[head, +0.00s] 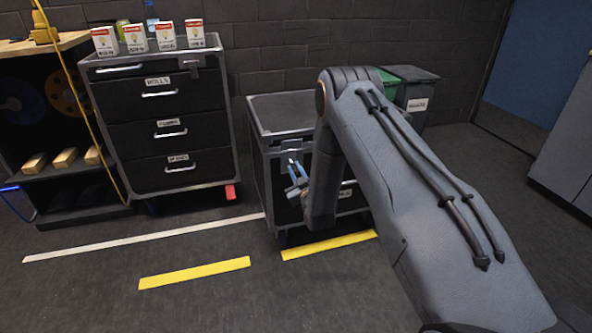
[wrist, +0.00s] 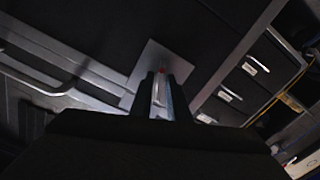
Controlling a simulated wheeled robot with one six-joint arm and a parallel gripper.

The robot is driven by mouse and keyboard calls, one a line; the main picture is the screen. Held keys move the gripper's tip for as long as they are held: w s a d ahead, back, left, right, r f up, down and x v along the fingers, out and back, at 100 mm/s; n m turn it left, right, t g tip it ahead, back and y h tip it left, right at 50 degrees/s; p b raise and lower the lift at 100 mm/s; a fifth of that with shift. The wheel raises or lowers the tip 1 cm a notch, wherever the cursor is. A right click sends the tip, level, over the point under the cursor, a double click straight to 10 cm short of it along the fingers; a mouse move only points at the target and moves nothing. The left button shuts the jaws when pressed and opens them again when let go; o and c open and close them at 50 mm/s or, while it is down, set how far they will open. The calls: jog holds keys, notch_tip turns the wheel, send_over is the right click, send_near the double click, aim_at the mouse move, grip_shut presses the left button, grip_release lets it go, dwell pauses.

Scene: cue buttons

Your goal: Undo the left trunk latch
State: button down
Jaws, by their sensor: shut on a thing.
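The dark trunk (head: 262,128) with grey metal edges stands on the floor at the centre of the head view, partly covered by my arm. The left trunk latch (head: 291,145) is a light metal piece high on the trunk's front. My gripper (head: 296,172) is at that latch. In the wrist view, my gripper (wrist: 161,100) is shut on a slim metal lever with a red spot, in front of the light latch plate (wrist: 152,58). The exact grip is dark and partly hidden by the fingers. Any right latch is hidden behind my arm.
A dark drawer cabinet (head: 160,115) with small boxes on top stands to the left. A shelf unit (head: 60,180) is at the far left. Bins (head: 412,88) stand behind my arm. Yellow stripes mark the open floor in front.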

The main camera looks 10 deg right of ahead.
jog(key=shift+m+p, duration=0.3)
jog(key=shift+m, duration=1.9)
jog(key=c, duration=1.9)
grip_release()
jog(key=shift+s, duration=0.1)
jog(key=s, duration=0.5)
jog(key=s+d+p, duration=0.1)
jog(key=s, duration=0.1)
jog(key=shift+s, duration=0.3)
